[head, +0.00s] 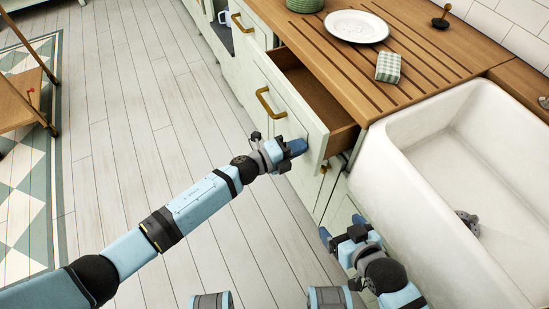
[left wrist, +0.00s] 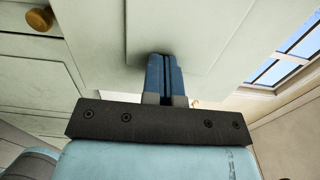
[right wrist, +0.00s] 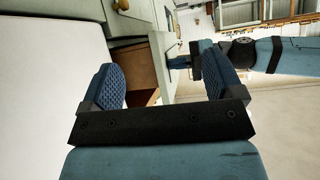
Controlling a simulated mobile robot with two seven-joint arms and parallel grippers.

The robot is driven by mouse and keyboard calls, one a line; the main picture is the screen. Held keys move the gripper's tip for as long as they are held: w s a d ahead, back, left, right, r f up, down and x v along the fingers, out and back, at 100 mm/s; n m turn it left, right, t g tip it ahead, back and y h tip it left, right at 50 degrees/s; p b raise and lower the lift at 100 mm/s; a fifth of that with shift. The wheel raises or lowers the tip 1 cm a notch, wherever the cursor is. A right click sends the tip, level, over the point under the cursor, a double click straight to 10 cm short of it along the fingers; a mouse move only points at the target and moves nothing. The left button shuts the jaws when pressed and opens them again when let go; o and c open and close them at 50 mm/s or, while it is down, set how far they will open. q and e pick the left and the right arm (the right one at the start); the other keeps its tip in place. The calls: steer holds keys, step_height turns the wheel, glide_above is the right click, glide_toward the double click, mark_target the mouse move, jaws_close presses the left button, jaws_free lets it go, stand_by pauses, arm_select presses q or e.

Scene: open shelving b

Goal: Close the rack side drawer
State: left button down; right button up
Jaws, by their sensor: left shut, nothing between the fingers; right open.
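The rack side drawer (head: 318,98) stands open beneath the wooden worktop, its brown inside showing. Its pale front (head: 281,108) carries a brass handle (head: 270,103). My left gripper (head: 296,148) is shut and empty at the near end of that front. In the left wrist view its closed fingers (left wrist: 166,76) point at a pale panel and seem to touch it; I cannot tell for sure. My right gripper (head: 342,232) is open and empty, lower, beside the sink cabinet. The right wrist view shows its spread fingers (right wrist: 165,82), with the drawer's brown side (right wrist: 141,76) beyond.
A white sink (head: 415,165) lies right of the drawer. The worktop (head: 330,62) bears a plate (head: 357,26), a checked cloth block (head: 388,67) and a green bowl (head: 304,4). The plank floor (head: 130,100) left of the drawer is clear. A wooden cart (head: 20,95) stands far left.

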arm_select(q)
steer(key=b+x, duration=0.3)
steer(key=x, duration=0.7)
steer(key=shift+w+d, duration=0.1)
steer(key=shift+d, duration=0.05)
steer(key=shift+r, duration=0.3)
arm_select(e)
steer(key=shift+a+f+t, duration=0.1)
steer(key=shift+a+t, duration=0.3)
steer(key=shift+a, duration=0.25)
arm_select(q)
steer(key=shift+d+r, duration=0.1)
